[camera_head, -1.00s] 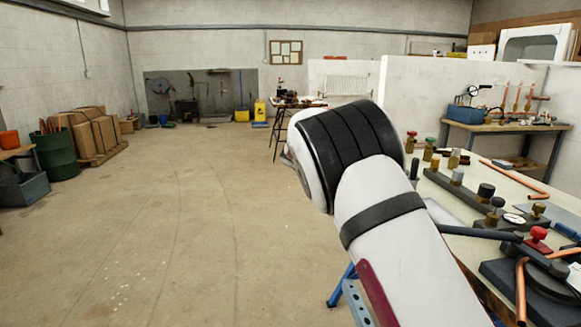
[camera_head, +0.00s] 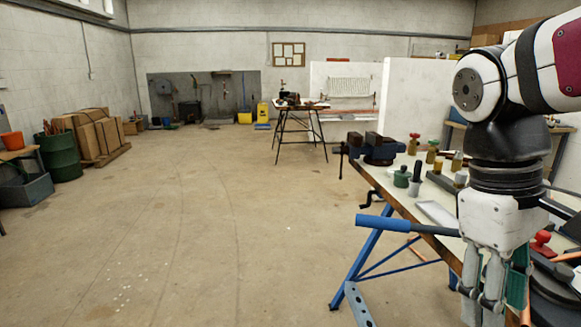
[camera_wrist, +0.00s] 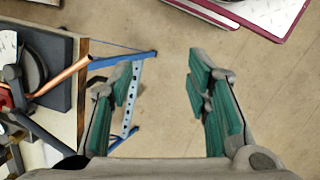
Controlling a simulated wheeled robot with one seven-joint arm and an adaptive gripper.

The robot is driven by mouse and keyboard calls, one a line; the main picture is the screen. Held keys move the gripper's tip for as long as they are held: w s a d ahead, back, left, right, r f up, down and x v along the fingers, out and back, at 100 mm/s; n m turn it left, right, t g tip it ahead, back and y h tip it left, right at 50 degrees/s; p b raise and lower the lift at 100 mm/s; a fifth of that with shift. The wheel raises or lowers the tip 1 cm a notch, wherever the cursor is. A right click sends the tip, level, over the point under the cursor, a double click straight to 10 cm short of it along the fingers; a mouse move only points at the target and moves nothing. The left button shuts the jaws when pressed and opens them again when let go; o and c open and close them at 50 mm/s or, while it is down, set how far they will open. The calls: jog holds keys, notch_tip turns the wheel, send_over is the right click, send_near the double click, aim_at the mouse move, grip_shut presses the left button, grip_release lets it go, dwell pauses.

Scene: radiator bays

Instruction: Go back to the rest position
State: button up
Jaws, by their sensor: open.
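My gripper (camera_head: 490,300) hangs fingers-down at the right of the head view, in front of the workbench. The wrist view shows my gripper (camera_wrist: 160,70) open, with its green-padded fingers wide apart. Nothing is between the fingers but a view of the concrete floor and a blue bench leg. My arm is folded at the upper right of the head view and hides part of the workbench (camera_head: 437,213).
A dark vise (camera_head: 380,148) sits at the workbench's far left corner. A blue-handled lever (camera_head: 385,222) juts out over its left edge. Blue trestle legs (camera_head: 357,262) stand below. In the wrist view, a copper pipe (camera_wrist: 63,76) lies at the left. Open floor (camera_head: 190,220) fills the left.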

jog(key=s+a+f+m+t+y, duration=0.1)
jog(key=s+a+f+m, duration=0.15)
jog(key=s, duration=0.25)
jog(key=s+a+f+m+t+y, duration=0.1)
jog(key=s+a+f+m+t, duration=0.15)
jog(key=s, duration=0.35)
notch_tip(320, 180, up, 17)
jog(key=t+p, duration=0.2)
jog(key=p, duration=1.4)
jog(key=shift+w+d+r+n+p, duration=0.2)
jog(key=shift+n+p, duration=0.1)
jog(key=shift+n, duration=0.1)
jog(key=shift+t, duration=0.25)
